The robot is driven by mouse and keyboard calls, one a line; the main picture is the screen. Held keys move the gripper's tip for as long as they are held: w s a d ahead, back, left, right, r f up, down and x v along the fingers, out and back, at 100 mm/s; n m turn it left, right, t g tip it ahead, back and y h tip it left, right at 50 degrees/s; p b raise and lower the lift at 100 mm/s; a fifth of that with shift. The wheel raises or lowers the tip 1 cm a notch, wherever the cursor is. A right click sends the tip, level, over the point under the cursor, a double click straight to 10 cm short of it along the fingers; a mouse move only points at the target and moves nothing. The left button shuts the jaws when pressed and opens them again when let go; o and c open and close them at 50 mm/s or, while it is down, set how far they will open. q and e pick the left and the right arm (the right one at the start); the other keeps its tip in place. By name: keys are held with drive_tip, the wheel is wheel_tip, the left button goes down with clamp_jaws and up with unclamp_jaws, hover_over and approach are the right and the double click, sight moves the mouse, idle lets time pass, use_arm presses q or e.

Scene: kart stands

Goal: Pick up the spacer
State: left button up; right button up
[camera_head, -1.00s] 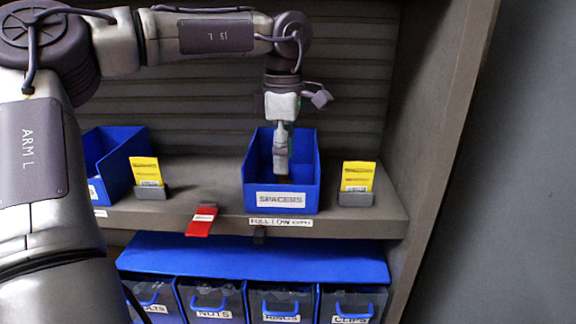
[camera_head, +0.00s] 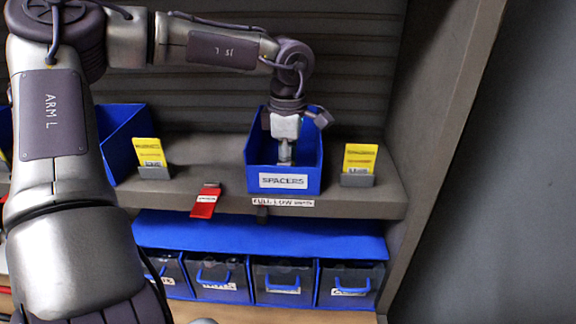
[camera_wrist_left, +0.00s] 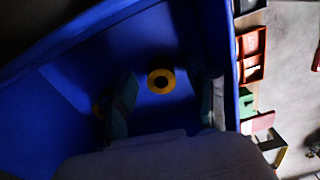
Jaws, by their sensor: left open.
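A yellow spacer (camera_wrist_left: 161,81), a ring with a dark hole, lies on the floor of the blue bin labelled SPACERS (camera_head: 284,181). My right gripper is not in view.
The bin's walls close in around the gripper. Yellow cards in grey holders (camera_head: 360,160) (camera_head: 151,155) stand on the shelf beside it. A red tag (camera_head: 206,201) hangs at the shelf edge (camera_head: 350,204). Another blue bin (camera_head: 122,140) stands left, with labelled drawers below.

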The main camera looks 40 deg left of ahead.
use_arm(q)
drive_tip(key=shift+s+d, duration=0.1)
drive_tip(key=shift+d, duration=0.05)
drive_tip(key=c, duration=1.1)
drive_tip(key=shift+r, duration=0.1)
